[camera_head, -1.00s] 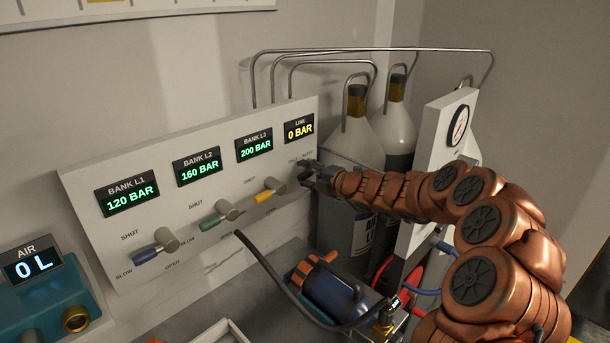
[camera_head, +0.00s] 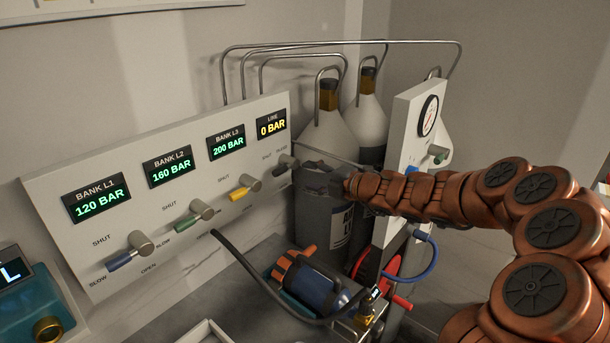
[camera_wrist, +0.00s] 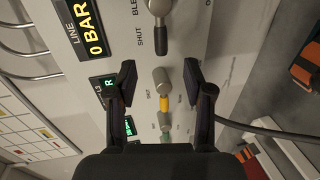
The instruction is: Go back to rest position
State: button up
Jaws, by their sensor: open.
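My gripper (camera_head: 318,178) is open and empty, just off the right end of the white valve panel (camera_head: 150,228). The dark line lever (camera_head: 283,167) is just left of it in the head view, with a small gap. In the wrist view my spread fingers (camera_wrist: 160,76) frame the panel, with nothing between their tips. The line lever's grey knob (camera_wrist: 158,8) is beyond the tips, at the top of that view. My arm reaches in from the right. The line display (camera_head: 271,123) reads 0 BAR.
Gas cylinders (camera_head: 330,130) stand close behind my gripper. A gauge board (camera_head: 405,130) with a blue hose (camera_head: 435,262) is at the right. A blue and orange canister (camera_head: 320,285) lies below. Yellow (camera_head: 240,193), green (camera_head: 187,223) and blue (camera_head: 122,260) levers line the panel.

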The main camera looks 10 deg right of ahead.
jog(key=shift+s+d, duration=0.15)
jog(key=shift+s, duration=0.05)
jog(key=s+a+r+n+g+y, duration=0.2)
jog(key=s+a+r+n+g, duration=0.2)
jog(key=s+a+n, duration=0.7)
jog(key=s+a+f+n+g+h+b, duration=0.1)
jog(key=s+a+f+n+g, duration=0.15)
jog(key=s+n, duration=0.5)
jog(key=s+a+f+n+g, duration=0.1)
jog(key=s+n+g, duration=0.2)
jog(key=s+n, duration=0.45)
jog(key=s+d+f+n+g+h, duration=0.2)
jog(key=s+d+f+n+h, duration=0.1)
jog(key=s+n, duration=0.3)
jog(key=s+d+f+n+g+h, duration=0.1)
jog(key=s+d+f+n+h, duration=0.2)
jog(key=s+n, duration=0.3)
jog(key=s+d+f+n+g+h, duration=0.1)
jog(key=s+d+f+n+h, duration=0.2)
jog(key=s+d+n+h, duration=0.2)
jog(key=s+d+n+b, duration=0.1)
jog(key=s+d+n, duration=0.2)
jog(key=s+d, duration=0.3)
jog(key=shift+d+f, duration=0.2)
jog(key=shift+d, duration=0.85)
